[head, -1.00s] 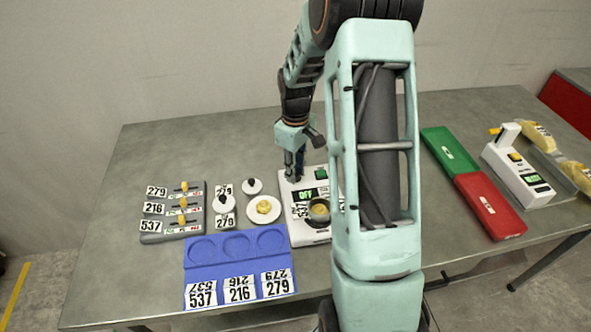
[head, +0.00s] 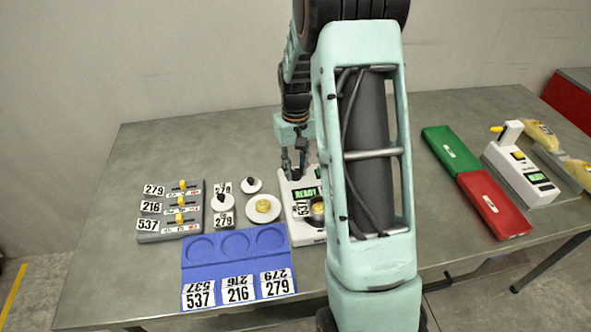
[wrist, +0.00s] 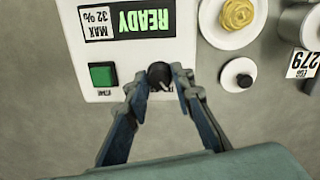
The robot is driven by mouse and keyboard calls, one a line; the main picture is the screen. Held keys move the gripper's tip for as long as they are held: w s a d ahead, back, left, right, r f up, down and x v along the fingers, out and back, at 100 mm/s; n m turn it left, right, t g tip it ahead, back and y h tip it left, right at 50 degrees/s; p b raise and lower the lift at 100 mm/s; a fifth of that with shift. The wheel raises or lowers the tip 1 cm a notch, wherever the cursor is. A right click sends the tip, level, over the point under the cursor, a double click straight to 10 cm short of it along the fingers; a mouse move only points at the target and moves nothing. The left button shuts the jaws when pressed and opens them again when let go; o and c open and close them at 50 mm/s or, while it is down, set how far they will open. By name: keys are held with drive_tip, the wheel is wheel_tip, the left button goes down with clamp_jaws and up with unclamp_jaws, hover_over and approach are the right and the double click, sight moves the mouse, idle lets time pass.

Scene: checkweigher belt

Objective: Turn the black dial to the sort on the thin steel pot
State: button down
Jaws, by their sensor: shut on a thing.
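The black dial (wrist: 158,74) is at the edge of the white unit (wrist: 150,48) in the wrist view, with a pale pointer mark on it. My gripper (wrist: 160,84) is shut on the dial, one finger on each side. The unit's display (wrist: 146,20) reads READY in green. In the head view my gripper (head: 292,170) is at the unit's back left corner and hides the dial. A round steel pot (head: 317,208) on the unit is partly hidden by my arm, with a 537 label (head: 302,208) beside it.
A green button (wrist: 103,75) is near the dial. Left of the unit are a white dish with a yellow piece (head: 263,208), small black-knobbed lids (head: 252,185), a blue tray (head: 237,263) and a grey slider panel (head: 170,238). Green (head: 450,150) and red (head: 493,204) trays lie right.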

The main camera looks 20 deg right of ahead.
sight(295, 171)
drive_tip(key=shift+m, duration=1.1)
drive_tip(key=c, duration=1.7)
unclamp_jaws()
drive_tip(key=shift+o, duration=0.2)
wheel_tip(295, 171, up, 12)
